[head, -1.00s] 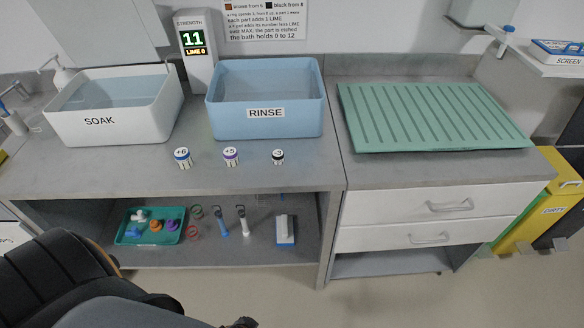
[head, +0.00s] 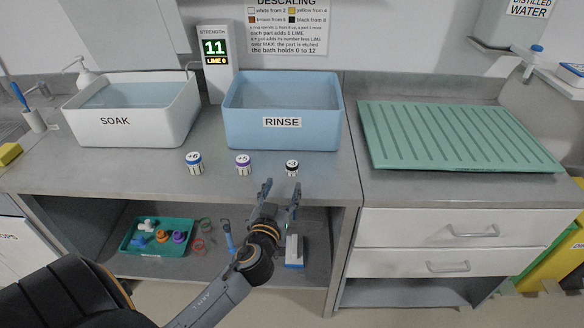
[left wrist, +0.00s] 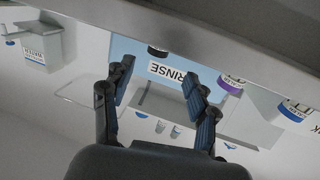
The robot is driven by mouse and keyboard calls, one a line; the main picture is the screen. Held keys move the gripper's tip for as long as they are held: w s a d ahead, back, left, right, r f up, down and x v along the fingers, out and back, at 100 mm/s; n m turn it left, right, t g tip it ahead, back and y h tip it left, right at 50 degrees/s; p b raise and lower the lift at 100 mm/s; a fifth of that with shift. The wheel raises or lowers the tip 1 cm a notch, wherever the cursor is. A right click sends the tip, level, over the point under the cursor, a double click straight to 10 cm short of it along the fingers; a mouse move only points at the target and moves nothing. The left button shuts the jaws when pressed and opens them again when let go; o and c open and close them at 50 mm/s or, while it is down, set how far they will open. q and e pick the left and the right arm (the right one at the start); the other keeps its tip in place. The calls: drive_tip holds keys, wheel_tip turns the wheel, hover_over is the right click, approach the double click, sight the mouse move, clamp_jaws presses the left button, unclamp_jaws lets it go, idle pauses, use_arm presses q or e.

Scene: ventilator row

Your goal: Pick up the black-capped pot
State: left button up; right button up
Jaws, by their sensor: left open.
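The black-capped pot (head: 292,168) is a small white pot marked -3, upright near the front edge of the counter, below the RINSE basin. In the left wrist view the black-capped pot (left wrist: 157,51) is partly cut off by the counter edge. My left gripper (head: 282,186) is open and empty, just in front of the pot, its fingers pointing toward it. In the left wrist view the two fingers (left wrist: 156,76) are spread apart with nothing between them. My right gripper is not in view.
A purple-banded pot (head: 243,165) marked +5 and a blue-banded pot (head: 194,163) marked +6 stand to the left. The blue RINSE basin (head: 283,138) and white SOAK basin (head: 115,134) stand behind. The counter (head: 325,180) right of the pot is clear. A green drainer (head: 450,135) lies farther right.

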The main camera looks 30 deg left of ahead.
sight(291, 169)
use_arm(q)
drive_tip(key=x, duration=0.4)
drive_tip(key=shift+w+a+p, duration=0.1)
drive_tip(key=shift+w+p, duration=0.2)
drive_tip(key=shift+w, duration=0.05)
drive_tip(key=p+x, duration=0.1)
drive_tip(key=x, duration=0.3)
drive_tip(key=shift+w+a+r+p, duration=0.1)
drive_tip(key=shift+w+r+p, duration=0.1)
drive_tip(key=shift+w+p, duration=0.2)
drive_tip(key=shift+w+a+f, duration=0.1)
drive_tip(key=shift+w, duration=0.2)
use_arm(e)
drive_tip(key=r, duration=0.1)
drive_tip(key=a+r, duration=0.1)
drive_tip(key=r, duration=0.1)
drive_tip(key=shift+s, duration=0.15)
use_arm(q)
clamp_jaws()
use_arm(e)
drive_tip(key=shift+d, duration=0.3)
